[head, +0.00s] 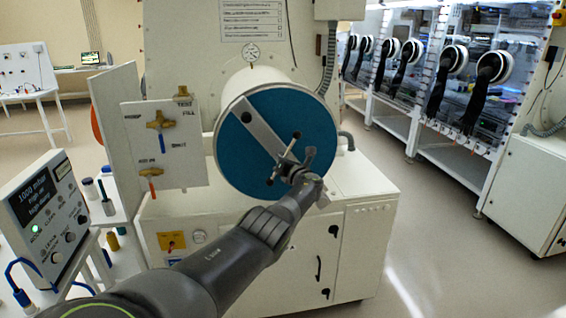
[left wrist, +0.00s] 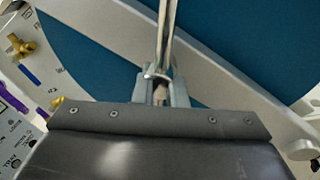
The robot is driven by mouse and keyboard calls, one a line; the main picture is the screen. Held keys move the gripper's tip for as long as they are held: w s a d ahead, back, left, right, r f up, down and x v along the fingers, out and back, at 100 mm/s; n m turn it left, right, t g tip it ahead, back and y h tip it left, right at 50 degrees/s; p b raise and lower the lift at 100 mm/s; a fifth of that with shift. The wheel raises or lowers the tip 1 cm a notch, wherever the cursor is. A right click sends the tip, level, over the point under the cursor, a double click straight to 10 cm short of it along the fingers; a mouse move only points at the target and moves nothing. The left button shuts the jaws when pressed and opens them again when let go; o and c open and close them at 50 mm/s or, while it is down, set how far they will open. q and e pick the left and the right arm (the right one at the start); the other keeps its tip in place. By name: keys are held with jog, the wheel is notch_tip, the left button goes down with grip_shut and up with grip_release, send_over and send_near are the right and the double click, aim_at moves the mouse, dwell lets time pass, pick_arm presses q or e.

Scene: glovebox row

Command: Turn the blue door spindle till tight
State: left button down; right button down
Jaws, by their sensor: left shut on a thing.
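The blue round door (head: 258,115) closes the end of the white cylindrical chamber, with a pale bar (head: 250,125) running diagonally across it. The spindle handle (head: 288,153), a metal crossbar, sits on the bar near the door's middle. My left gripper (head: 301,172) is at the lower right end of the handle, shut on it. In the left wrist view the gripper's fingers (left wrist: 161,92) close around the metal rod (left wrist: 165,40), with the blue door (left wrist: 100,50) and the bar (left wrist: 205,68) behind. The spindle's centre is partly hidden by the gripper. My right gripper is not in view.
A white valve panel (head: 165,145) with brass valves stands left of the door. A gauge box (head: 45,215) and small bottles (head: 105,195) are at the lower left. Gloveboxes with black gloves (head: 490,85) line the right, with open floor (head: 450,250) before them.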

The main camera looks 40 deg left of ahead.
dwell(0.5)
pick_arm(q)
jog(key=c, duration=1.5)
grip_release()
jog(key=shift+c, duration=0.2)
jog(key=shift+s+d+p, duration=0.1)
jog(key=shift+d+p, duration=0.15)
jog(key=shift+p, duration=0.25)
jog(key=p+v, duration=0.3)
jog(key=v, duration=1.3)
jog(key=shift+d+f, duration=0.15)
jog(key=shift+d, duration=0.2)
jog(key=shift+s, duration=0.15)
